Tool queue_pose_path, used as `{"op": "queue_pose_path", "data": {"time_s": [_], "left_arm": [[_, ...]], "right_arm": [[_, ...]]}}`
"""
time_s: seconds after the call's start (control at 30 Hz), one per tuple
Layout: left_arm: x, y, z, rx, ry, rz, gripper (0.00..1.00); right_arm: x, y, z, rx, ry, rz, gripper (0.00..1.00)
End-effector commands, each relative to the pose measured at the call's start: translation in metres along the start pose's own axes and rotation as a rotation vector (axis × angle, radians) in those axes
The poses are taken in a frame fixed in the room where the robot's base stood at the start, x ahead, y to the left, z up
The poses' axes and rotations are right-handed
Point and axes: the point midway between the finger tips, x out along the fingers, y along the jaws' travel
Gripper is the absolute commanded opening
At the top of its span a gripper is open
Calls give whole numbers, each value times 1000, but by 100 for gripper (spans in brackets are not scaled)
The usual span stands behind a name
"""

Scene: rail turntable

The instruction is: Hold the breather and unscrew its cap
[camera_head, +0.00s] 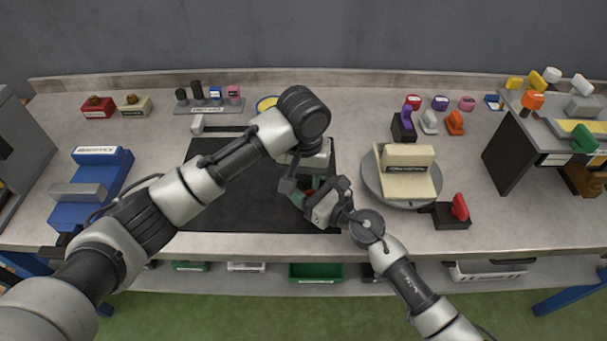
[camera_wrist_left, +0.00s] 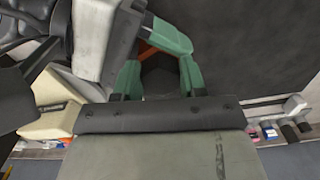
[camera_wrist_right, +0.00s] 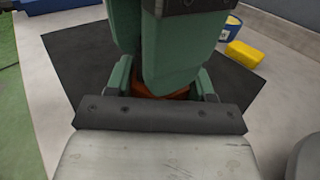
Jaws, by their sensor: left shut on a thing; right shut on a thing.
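The breather is mostly hidden between my two grippers above the dark mat. Its dark part (camera_wrist_left: 158,82) shows between the green fingers of my left gripper (camera_wrist_left: 160,78), which is shut on it. An orange part (camera_wrist_right: 165,92) shows between the fingers of my right gripper (camera_wrist_right: 163,85), which is shut on it. I cannot tell for sure which part is the cap or whether the parts are still joined. In the head view my left gripper (camera_head: 296,188) comes from above and my right gripper (camera_head: 312,198) from the lower right; their fingers are very close together.
The dark mat (camera_head: 215,175) has free room left of the grippers. A round turntable (camera_head: 372,185) carrying a cream block (camera_head: 407,158) stands close on the right. A blue fixture (camera_head: 95,180) stands left. A yellow block (camera_wrist_right: 245,53) lies beyond the mat.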

Motion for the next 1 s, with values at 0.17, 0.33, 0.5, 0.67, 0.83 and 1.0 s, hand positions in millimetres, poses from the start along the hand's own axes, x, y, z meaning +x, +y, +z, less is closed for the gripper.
{"op": "queue_pose_path", "data": {"time_s": [0.17,0.33,0.5,0.67,0.83,1.0], "left_arm": [[0,11,6,-48,-9,20,13],[1,13,8,-301,-12,20,13],[1,14,8,-480,-10,16,13],[1,14,8,-504,-9,13,13],[1,14,8,-501,-9,11,51],[1,14,8,-499,-9,12,72]], "right_arm": [[3,2,3,-6,-7,1,11],[4,2,4,-8,-8,0,12],[4,1,4,-7,-9,-1,11],[4,0,5,-5,-11,-2,11],[4,-1,5,-3,-11,-3,11],[4,0,5,-3,-11,-1,11]]}}
